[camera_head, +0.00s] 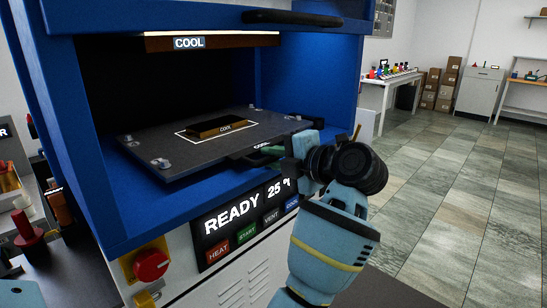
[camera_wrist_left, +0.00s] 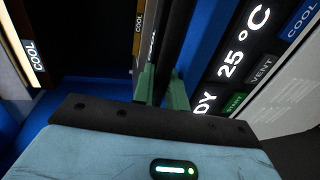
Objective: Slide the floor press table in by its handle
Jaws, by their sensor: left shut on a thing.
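The press table (camera_head: 165,147) is a dark flat plate with bolts at its corners, set in the opening of a blue floor press (camera_head: 92,140). Its front edge lies near the front of the opening. A gold block (camera_head: 222,127) marked COOL sits inside a white outline on the plate. The black handle (camera_head: 243,158) is at the table's front edge, partly hidden by my gripper. My left gripper (camera_head: 270,151) is shut on the handle. In the left wrist view the green fingers (camera_wrist_left: 163,88) stand on either side of the black handle bar (camera_wrist_left: 176,38). My right gripper is not in view.
A panel (camera_head: 245,218) reading READY 25 °C with buttons sits below the opening. A red knob (camera_head: 151,265) is at lower left. A hot-plate heading marked COOL (camera_head: 189,43) hangs above the table. Tiled floor (camera_head: 450,190) is clear to the right.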

